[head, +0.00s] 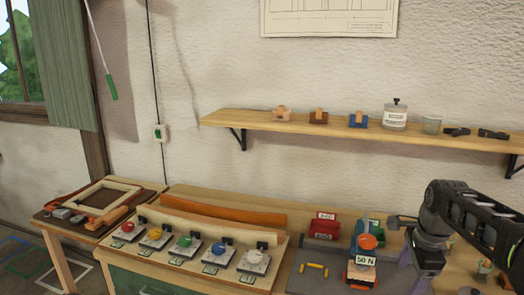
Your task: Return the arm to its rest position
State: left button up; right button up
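My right arm comes in from the right edge, black and grey, and bends down over the right part of the bench. My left gripper is not in view. Two bent laths lie along the back of the bench: an orange-brown one (225,209) and a paler one (205,229) in front of it.
Several plates with coloured knobs (185,242) line the bench front. A red bin (323,228) and a grey mat (305,284) with small yellow pieces (313,268) sit near the arm. A wall shelf (260,123) holds blocks and jars. A side table (58,232) stands left.

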jog(key=w+a+f+n+t, duration=0.2)
jog(key=w+a+f+n, duration=0.3)
jog(key=a+f+n, duration=0.15)
jog(key=s+a+f+n+y+b, duration=0.1)
jog(key=s+a+f+n, duration=0.2)
jog(key=f, duration=0.5)
jog(key=a+f+n+y, duration=0.1)
jog(key=a+f+n, duration=0.2)
jog(key=a+f, duration=0.3)
jog(key=s+a+f+n+b, duration=0.1)
jog(key=s+a+f+n, duration=0.2)
jog(key=f, duration=0.6)
jog(key=s+a+f+g, duration=0.1)
jog(key=s+a+f, duration=0.2)
jog(key=s+f, duration=0.2)
jog(key=s+a+f+n+g+y+b, duration=0.1)
jog(key=s+a+f, duration=0.3)
jog(key=s, duration=0.8)
jog(key=s+a+f+n+g+y, duration=0.1)
jog(key=s+a+f+g, duration=0.1)
jog(key=s+f, duration=0.4)
jog(key=s+a, duration=0.1)
jog(key=s, duration=0.2)
jog(key=shift+a+f, duration=0.3)
jog(key=shift+a, duration=0.05)
jog(key=shift+w+n, duration=0.1)
jog(key=shift+n, duration=0.15)
jog(key=shift+w, duration=0.1)
